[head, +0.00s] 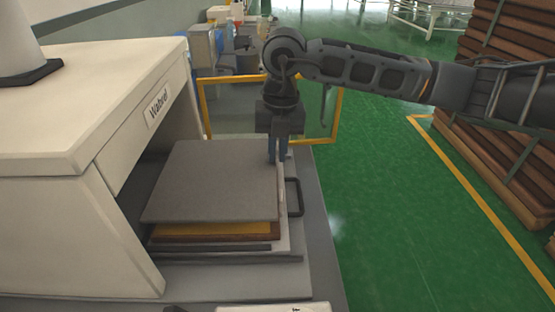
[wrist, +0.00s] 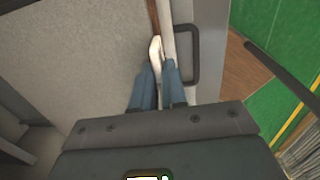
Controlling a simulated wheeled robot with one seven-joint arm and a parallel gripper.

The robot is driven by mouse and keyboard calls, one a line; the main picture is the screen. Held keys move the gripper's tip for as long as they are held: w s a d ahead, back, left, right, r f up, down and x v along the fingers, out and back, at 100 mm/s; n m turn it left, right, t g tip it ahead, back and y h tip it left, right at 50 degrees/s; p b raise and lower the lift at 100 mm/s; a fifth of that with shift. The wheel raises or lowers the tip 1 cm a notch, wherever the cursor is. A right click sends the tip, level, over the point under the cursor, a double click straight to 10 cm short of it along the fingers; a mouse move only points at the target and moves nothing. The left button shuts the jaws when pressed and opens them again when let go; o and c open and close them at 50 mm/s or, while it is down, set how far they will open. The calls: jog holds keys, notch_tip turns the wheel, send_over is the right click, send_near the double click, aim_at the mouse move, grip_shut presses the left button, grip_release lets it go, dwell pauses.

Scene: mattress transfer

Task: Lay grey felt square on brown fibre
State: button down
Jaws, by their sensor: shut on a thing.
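The grey felt square (head: 212,180) is a large flat sheet above a stack under the front of the white machine. My gripper (head: 278,160) points down at its right edge, with the fingers close together on that edge. In the wrist view the felt (wrist: 75,60) fills the left side, and my fingers (wrist: 157,85) have a small white piece between them at its edge. The brown fibre (head: 215,239) shows only as a thin front strip below a yellow-orange layer (head: 215,229). Most of both layers is hidden under the felt. Contact between felt and stack is unclear.
A dark handle (head: 294,197) sticks out at the right of the grey base. The white machine (head: 70,190) stands close on the left. A yellow frame (head: 338,100) is behind my gripper. Stacked brown boards (head: 520,60) stand at right, and green floor (head: 400,200) lies open between.

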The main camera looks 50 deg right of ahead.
aim_at(277, 162)
jog(key=shift+f+p, duration=0.3)
jog(key=shift+f, duration=1.6)
jog(key=c, duration=1.2)
grip_release()
jog(key=shift+o, duration=0.2)
jog(key=shift+r, duration=0.2)
notch_tip(277, 162, up, 12)
jog(key=b, duration=0.1)
jog(key=shift+s+d+b, duration=0.15)
jog(key=shift+s+b, duration=0.2)
jog(key=shift+b, duration=0.05)
